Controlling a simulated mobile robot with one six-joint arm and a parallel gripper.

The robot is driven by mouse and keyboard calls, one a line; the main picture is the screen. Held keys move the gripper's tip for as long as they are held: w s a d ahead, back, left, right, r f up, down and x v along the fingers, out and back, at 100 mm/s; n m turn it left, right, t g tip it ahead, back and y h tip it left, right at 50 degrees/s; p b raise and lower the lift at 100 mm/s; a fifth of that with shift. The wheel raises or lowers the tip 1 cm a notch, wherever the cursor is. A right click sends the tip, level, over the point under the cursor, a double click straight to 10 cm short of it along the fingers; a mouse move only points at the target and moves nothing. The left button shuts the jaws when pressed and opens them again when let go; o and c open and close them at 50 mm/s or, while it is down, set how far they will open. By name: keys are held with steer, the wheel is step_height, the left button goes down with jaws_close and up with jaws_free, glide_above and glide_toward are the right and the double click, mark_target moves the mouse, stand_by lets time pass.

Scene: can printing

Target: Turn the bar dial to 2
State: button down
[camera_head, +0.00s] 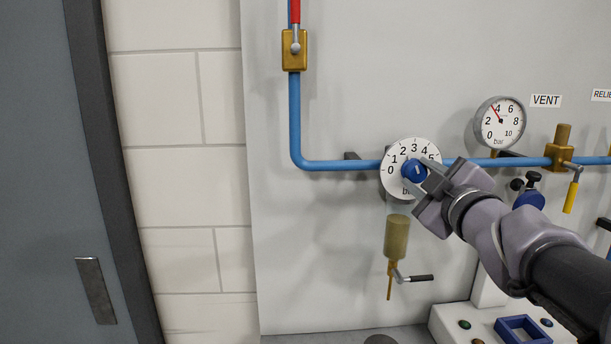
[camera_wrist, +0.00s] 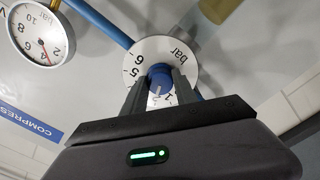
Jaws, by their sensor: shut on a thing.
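The round white bar dial (camera_head: 391,184) is on the wall panel, with printed numbers around a blue knob (camera_head: 415,170). In the wrist view the dial (camera_wrist: 181,53) appears turned over, with its blue knob (camera_wrist: 160,75) between my two fingers. My gripper (camera_head: 416,174) is shut on the knob, reaching in from the lower right. A short white mark on the knob points roughly up towards 3 in the head view, but its exact reading is hard to tell. My gripper (camera_wrist: 158,88) and fingers hide part of the dial's numbers in the wrist view.
A pressure gauge (camera_head: 499,122) at the upper right has its red needle just short of 4. A blue pipe (camera_head: 335,166) runs behind the dial. A brass filter with a black-handled drain valve (camera_head: 396,238) hangs below. A control box (camera_head: 483,325) stands lower right.

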steer(key=shift+n, duration=0.5)
steer(key=shift+r, duration=0.1)
steer(key=c, duration=1)
jaws_free()
steer(key=shift+w, duration=0.1)
steer(key=shift+o, duration=0.2)
